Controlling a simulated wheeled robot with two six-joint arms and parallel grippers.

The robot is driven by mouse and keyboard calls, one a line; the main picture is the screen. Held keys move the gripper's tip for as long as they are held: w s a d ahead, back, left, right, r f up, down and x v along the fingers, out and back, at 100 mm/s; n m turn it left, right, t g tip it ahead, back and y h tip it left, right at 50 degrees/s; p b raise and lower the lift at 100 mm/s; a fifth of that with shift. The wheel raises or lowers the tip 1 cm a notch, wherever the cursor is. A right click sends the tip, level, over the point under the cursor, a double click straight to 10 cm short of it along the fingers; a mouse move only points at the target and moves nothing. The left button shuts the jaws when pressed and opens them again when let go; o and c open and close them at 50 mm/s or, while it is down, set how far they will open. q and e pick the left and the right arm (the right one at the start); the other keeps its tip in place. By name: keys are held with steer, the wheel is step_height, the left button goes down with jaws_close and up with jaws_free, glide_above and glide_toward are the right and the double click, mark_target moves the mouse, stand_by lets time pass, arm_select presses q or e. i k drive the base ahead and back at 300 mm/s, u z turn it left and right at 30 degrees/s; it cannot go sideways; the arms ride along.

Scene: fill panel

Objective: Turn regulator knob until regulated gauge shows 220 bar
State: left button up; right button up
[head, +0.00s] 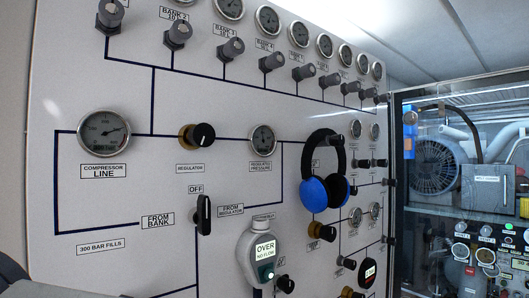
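The regulator knob (204,136) is black on a brass-coloured base. It sticks out of the white panel (100,215) above a label reading "REGULATOR". The regulated pressure gauge (262,140) is a round dial to the right of the knob, on the same dark line. Its needle and numbers are too small to read. Neither of my grippers is in view, and nothing touches the knob.
Left of the knob is the compressor line gauge (103,132). Below is a black valve handle (203,214) under "OFF". Blue-and-black headphones (326,186) hang on the right. A grey handheld meter (262,254) hangs low. Bank knobs (177,34) line the top.

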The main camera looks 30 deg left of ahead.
mark_target(203, 134)
steer(key=u, duration=0.05)
steer(key=k, duration=1)
steer(key=z, duration=0.55)
steer(key=i, duration=0.7)
steer(key=u, duration=1.55)
